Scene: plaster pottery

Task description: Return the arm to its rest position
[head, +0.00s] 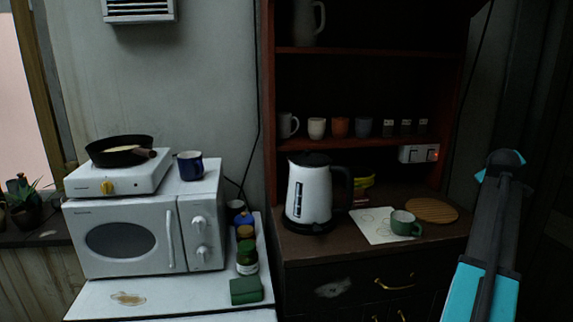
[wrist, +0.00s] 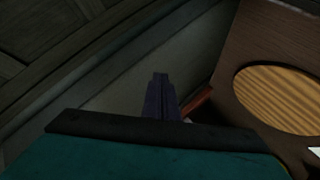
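My arm rises at the right of the head view, black and teal. Its upper end (head: 505,165) stands in front of the dark wall, right of the cabinet and apart from the counter items. In the wrist view my gripper's dark fingers (wrist: 160,92) lie close together with nothing visible between them. They look shut and empty. Beyond them are a dark wall and floor.
A round wooden board (head: 431,210), a green mug (head: 403,224) on a paper sheet and a white kettle (head: 310,192) stand on the dark cabinet. The board also shows in the wrist view (wrist: 278,100). A microwave (head: 140,235) stands at left.

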